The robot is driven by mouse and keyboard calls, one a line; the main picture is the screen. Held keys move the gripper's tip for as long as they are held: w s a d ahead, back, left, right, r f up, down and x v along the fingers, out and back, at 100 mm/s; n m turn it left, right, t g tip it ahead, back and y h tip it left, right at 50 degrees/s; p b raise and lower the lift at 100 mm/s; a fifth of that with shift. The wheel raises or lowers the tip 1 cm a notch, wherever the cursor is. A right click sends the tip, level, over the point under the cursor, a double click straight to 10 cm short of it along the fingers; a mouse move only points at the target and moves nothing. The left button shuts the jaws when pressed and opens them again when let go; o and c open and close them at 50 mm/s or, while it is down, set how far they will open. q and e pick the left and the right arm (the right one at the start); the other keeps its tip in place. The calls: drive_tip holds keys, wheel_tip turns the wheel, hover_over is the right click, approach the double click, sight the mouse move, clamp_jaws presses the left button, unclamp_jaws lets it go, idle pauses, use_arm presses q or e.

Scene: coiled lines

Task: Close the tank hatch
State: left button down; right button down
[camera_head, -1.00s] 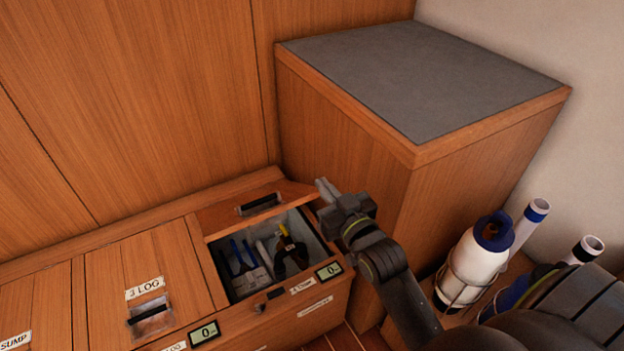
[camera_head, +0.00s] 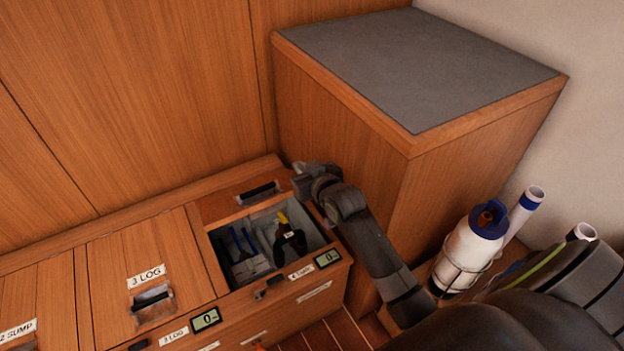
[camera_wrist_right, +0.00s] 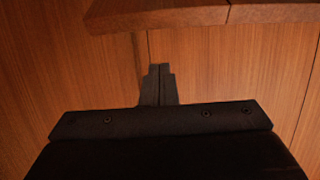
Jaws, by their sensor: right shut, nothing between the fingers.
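The open hatch lid (camera_head: 224,206) is a wooden panel with a black recessed handle (camera_head: 258,193). It stands raised at the back of the rightmost compartment (camera_head: 216,262), whose inside shows. My right gripper (camera_head: 298,168) is shut and empty, at the lid's upper right end beside the tall cabinet. I cannot tell whether it touches the lid. In the right wrist view, the closed fingertips (camera_wrist_right: 160,68) point at wood panelling, below a wooden edge (camera_wrist_right: 190,14). My left gripper is not in view.
The compartment holds blue-handled tools (camera_head: 242,242) and a dark item with a yellow tip (camera_head: 290,238). A closed lid marked 3 LOG (camera_head: 125,290) lies to the left. The tall grey-topped cabinet (camera_head: 420,65) stands close behind my right arm. A white bottle (camera_head: 468,255) stands in a rack at right.

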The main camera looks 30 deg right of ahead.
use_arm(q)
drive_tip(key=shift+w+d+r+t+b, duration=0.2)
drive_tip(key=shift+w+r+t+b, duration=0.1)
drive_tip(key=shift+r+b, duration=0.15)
use_arm(e)
drive_tip(key=shift+s+f, duration=0.5)
drive_tip(key=shift+f, duration=0.35)
drive_tip(key=shift+s+f, duration=0.5)
drive_tip(key=shift+f, duration=0.3)
drive_tip(key=shift+f, duration=0.1)
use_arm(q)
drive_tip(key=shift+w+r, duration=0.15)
use_arm(e)
drive_tip(key=shift+s+f, duration=0.1)
